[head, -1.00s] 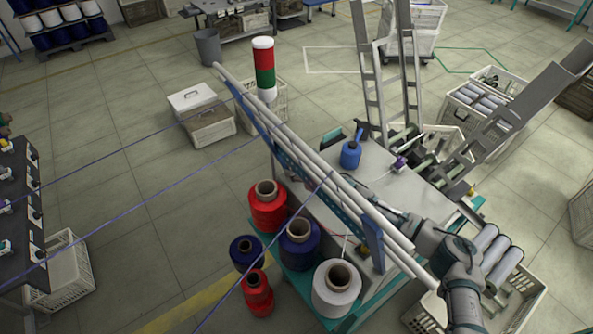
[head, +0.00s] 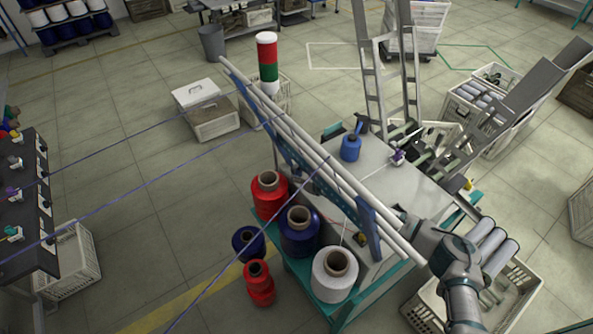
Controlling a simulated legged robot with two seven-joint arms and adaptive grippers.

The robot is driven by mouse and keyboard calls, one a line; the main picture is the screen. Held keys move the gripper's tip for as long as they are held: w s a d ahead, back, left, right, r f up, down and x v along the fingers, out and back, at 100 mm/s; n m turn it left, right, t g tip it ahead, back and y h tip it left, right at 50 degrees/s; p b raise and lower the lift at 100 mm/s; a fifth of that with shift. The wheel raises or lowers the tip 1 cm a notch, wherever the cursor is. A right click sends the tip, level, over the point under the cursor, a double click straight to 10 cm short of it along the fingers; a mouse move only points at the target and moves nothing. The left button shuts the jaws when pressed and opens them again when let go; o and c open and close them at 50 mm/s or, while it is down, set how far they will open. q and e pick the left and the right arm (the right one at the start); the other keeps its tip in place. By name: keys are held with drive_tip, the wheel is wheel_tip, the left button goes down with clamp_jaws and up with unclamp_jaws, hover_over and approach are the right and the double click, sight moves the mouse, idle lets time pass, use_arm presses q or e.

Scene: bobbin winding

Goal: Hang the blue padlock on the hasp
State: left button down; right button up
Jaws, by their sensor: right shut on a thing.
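My right gripper (head: 403,216) reaches in from the lower right, under the long pale rails (head: 330,165) at the front of the machine. Its fingertips are mostly hidden behind the rails. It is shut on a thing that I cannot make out. I cannot pick out the blue padlock or the hasp for certain. A small red and yellow item (head: 362,238) sits on the machine's side below the rails, too small to identify. My left gripper is not in view.
A blue spouted can (head: 350,149) stands on the machine's grey top (head: 382,185). Red, blue and white thread cones (head: 334,276) stand on the teal shelf along the front. A crate (head: 522,296) lies below my right arm. Threads cross from the left.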

drive_tip(key=shift+s+a+f, duration=0.1)
drive_tip(key=shift+s+f, duration=0.05)
drive_tip(key=o, duration=1.2)
drive_tip(key=shift+o, duration=0.2)
drive_tip(key=shift+s, duration=0.1)
